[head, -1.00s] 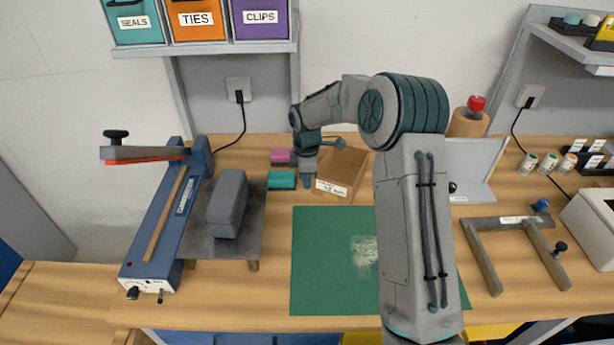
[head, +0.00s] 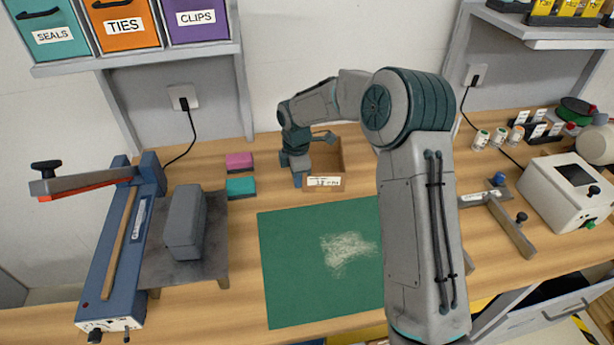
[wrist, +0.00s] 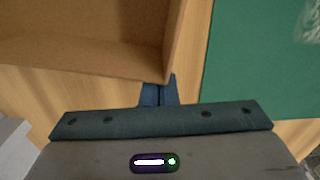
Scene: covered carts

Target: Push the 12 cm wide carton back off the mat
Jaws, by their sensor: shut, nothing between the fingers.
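The carton (head: 324,183) is an open brown box with a white label on its front; the label's text is hard to read. It stands on the wood behind the green mat (head: 290,270), with a strip of bare wood between them. In the wrist view the carton (wrist: 90,57) fills the upper left and the mat (wrist: 260,75) lies right, apart from it. My gripper (head: 298,180) points down at the carton's front left corner. Its blue fingers (wrist: 157,92) are shut and empty, close by the carton's wall; I cannot tell if they touch. My arm hides part of the carton and the mat's right side.
A pink block (head: 239,161) and a teal block (head: 240,187) lie left of my gripper. A blue sealer (head: 115,255) with a grey block (head: 184,222) stands further left. A grey frame (head: 510,225) and a white machine (head: 570,190) are at right.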

